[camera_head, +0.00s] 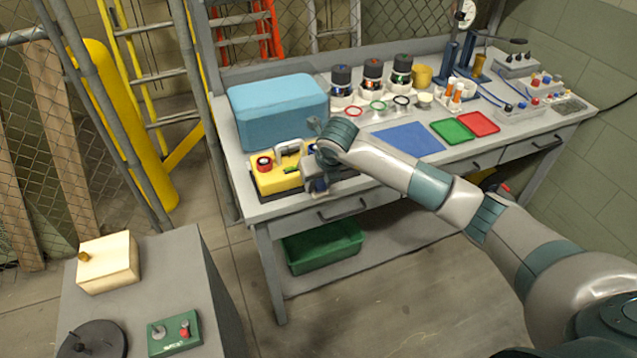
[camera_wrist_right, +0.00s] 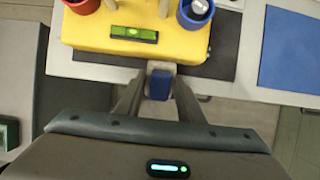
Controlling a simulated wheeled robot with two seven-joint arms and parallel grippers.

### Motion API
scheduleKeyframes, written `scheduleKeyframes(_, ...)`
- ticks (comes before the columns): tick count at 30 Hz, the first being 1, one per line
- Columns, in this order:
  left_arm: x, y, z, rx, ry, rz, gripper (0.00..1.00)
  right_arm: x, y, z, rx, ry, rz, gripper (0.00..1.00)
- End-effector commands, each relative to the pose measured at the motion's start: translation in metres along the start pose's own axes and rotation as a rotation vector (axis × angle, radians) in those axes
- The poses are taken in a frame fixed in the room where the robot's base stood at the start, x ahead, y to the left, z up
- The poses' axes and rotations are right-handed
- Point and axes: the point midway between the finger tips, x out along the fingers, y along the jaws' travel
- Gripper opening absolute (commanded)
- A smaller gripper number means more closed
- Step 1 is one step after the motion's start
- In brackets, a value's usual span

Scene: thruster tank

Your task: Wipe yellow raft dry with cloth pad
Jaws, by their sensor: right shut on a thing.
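The yellow raft (camera_head: 278,181) sits on a dark mat at the front left of the workbench. It carries a red cup, a blue cup, a pale handle and a green level; its yellow body (camera_wrist_right: 110,38) fills the top of the right wrist view. My right gripper (camera_head: 318,182) is at the raft's front right edge, shut on a small blue block with a grey part, seemingly the cloth pad (camera_wrist_right: 160,84). The pad's underside is hidden, so I cannot tell whether it touches the raft. My left gripper is not in view.
A light-blue box (camera_head: 280,110) stands close behind the raft. Several black-topped thrusters, rings and a blue mat (camera_head: 408,139) lie to the right. A green bin (camera_head: 322,246) is on the lower shelf. A grey stand (camera_head: 150,265) is at lower left.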

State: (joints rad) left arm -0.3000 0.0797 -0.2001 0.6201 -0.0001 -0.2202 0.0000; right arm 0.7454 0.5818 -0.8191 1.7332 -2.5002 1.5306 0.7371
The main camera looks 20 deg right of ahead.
Motion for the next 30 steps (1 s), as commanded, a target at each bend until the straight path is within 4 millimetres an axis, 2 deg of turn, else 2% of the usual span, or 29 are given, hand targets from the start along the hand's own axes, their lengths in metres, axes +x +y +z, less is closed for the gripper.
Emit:
scheduleKeyframes(21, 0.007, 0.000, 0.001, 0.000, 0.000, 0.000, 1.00, 0.000, -0.021, 0.000, 0.000, -0.001, -0.001, 0.18)
scheduleKeyframes(30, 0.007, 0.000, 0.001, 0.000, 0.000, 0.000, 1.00, 0.000, -0.022, 0.001, 0.000, -0.001, -0.001, 0.18)
